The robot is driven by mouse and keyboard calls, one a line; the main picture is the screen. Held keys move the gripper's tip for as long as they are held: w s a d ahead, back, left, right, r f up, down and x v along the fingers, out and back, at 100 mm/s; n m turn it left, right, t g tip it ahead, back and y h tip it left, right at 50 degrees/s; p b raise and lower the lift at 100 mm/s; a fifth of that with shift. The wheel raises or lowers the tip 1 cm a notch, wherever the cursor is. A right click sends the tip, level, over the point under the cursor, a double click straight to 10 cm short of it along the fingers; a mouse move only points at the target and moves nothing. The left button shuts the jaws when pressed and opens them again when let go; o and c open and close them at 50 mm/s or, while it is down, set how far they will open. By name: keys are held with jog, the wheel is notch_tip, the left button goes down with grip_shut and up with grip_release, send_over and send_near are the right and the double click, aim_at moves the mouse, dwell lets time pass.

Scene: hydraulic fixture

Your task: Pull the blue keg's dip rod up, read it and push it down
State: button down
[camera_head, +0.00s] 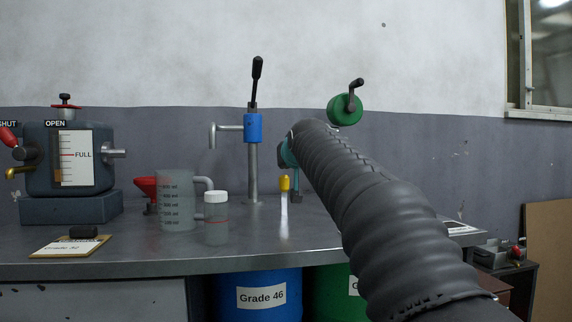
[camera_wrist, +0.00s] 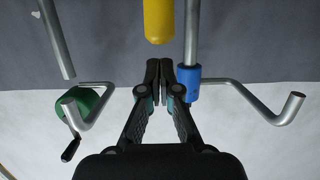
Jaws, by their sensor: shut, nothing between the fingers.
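The blue keg (camera_head: 270,312), labelled "Grade 46", stands under the bench and only its upper part shows. A yellow handle (camera_head: 284,183) with a pale rod (camera_head: 284,212) below it stands upright near the bench's front edge, above that keg. In the wrist view, which is upside down, the yellow handle (camera_wrist: 158,20) is just ahead of my fingertips, with a gap between. My gripper (camera_wrist: 166,66) is shut with nothing between its fingers. In the head view my dark arm hides most of it. I cannot make out any reading on the rod.
A blue pump (camera_head: 253,127) stands behind the handle; a green crank (camera_head: 345,109) is right of it. A jug (camera_head: 177,200), a lidded jar (camera_head: 216,218) and a gauge tank (camera_head: 70,165) stand left. A green keg (camera_head: 331,290) is beside the blue one.

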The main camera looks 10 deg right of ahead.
jog(key=w+r+p+v, duration=0.1)
jog(key=r+v, duration=0.2)
jog(key=v, duration=0.8)
jog(key=w+r+g+p, duration=0.3)
jog(key=w+r+p, duration=0.3)
jog(key=w+p, duration=0.3)
jog(key=s+g+p, duration=0.1)
jog(key=s+g, duration=0.2)
jog(key=s, duration=0.2)
jog(key=w+f+b, duration=0.2)
jog(key=w+f, duration=0.4)
jog(key=f, duration=0.6)
jog(key=shift+a+b, duration=0.15)
jog(key=shift+b, duration=0.25)
jog(key=shift+f, duration=0.15)
